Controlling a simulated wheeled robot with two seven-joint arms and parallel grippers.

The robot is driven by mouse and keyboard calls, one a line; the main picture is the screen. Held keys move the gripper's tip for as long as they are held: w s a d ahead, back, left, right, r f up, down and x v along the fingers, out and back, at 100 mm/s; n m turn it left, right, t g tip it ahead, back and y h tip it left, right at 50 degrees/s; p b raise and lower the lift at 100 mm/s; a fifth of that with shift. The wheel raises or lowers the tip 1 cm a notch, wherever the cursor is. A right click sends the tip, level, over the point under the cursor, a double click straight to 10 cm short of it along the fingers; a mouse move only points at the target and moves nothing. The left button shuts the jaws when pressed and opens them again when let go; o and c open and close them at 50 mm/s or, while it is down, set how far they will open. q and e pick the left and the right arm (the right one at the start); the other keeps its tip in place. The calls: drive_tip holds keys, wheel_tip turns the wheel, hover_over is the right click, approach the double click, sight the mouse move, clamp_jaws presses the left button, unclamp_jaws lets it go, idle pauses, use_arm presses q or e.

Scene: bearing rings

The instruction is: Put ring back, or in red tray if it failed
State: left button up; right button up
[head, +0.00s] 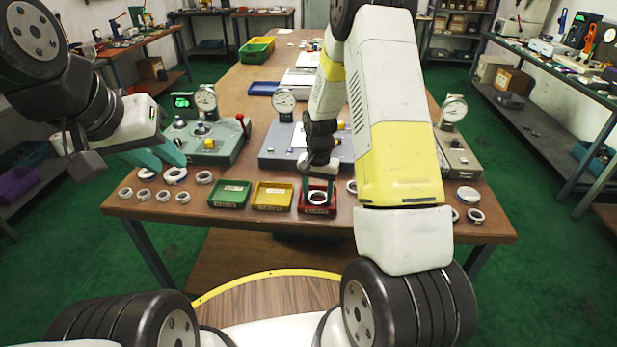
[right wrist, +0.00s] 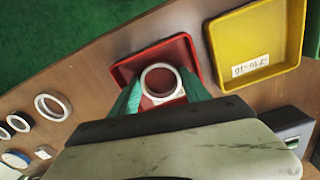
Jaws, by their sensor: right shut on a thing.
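A pale metal ring (head: 318,197) is at the red tray (head: 318,210), at the front of the table. My right gripper (head: 319,188) reaches down over the red tray and is shut on the ring. In the right wrist view the ring (right wrist: 161,82) sits between the green fingertips, over the floor of the red tray (right wrist: 124,74). I cannot tell whether the ring touches the tray floor. My left gripper (head: 163,157) hangs over the table's left end, its green fingers apart and empty.
A yellow tray (head: 272,196) and a green tray (head: 230,194) stand left of the red one. Several loose rings (head: 145,195) lie at the front left, others (head: 475,215) at the front right. Gauge stands, including a green one (head: 222,145), stand behind.

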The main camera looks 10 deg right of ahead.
sight(318, 198)
drive_tip(key=shift+f, duration=0.1)
drive_tip(key=o, duration=1.3)
wheel_tip(318, 198, up, 12)
drive_tip(key=s+r+n+t+y, duration=0.1)
drive_tip(key=s+r+t, duration=0.1)
drive_tip(key=s+r, duration=0.45)
drive_tip(key=s+r+n+t, duration=0.15)
drive_tip(key=s+r, duration=0.25)
drive_tip(key=r, duration=0.6)
drive_tip(key=s+r+n+t, duration=0.1)
drive_tip(key=s, duration=0.3)
drive_tip(key=s+a+r+n, duration=0.1)
drive_tip(key=s+r, duration=0.1)
drive_tip(key=s, duration=0.3)
drive_tip(key=s+a+r+n+t+y, duration=0.1)
drive_tip(key=s+r, duration=0.1)
drive_tip(key=s, duration=0.2)
drive_tip(key=shift+s+t, duration=0.2)
drive_tip(key=shift+t, duration=0.15)
